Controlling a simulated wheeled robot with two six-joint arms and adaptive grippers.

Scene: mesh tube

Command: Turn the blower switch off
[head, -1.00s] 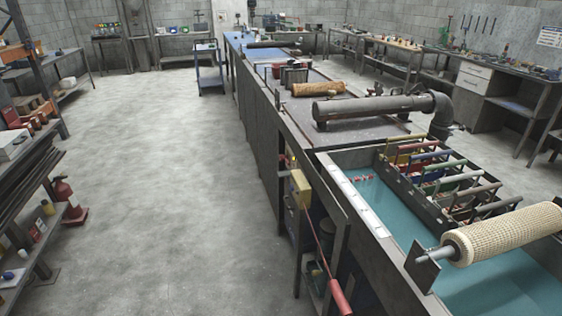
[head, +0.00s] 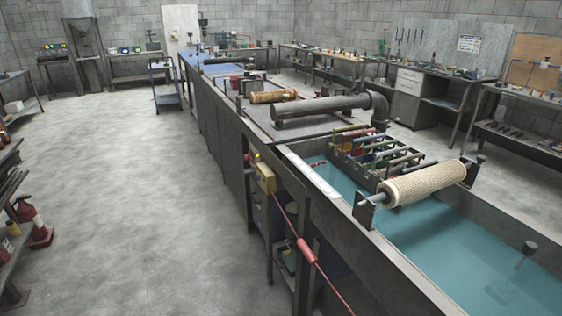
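A small yellow box (head: 265,179) is mounted on the side of the long bench, facing the aisle, with a small bright yellow part on top. It may be the blower switch, but its lever or setting is too small to make out. A cable runs from it down to a red cylindrical piece (head: 306,250) and on toward the bottom edge. A grey pipe (head: 320,107), perhaps part of the blower, lies on the bench top. Neither of my grippers is in view.
A water tank (head: 470,250) with a beige mesh roll (head: 425,184) over it fills the right front. The concrete floor (head: 150,215) left of the bench is clear. A red fire extinguisher (head: 32,220) and shelving stand at the left edge.

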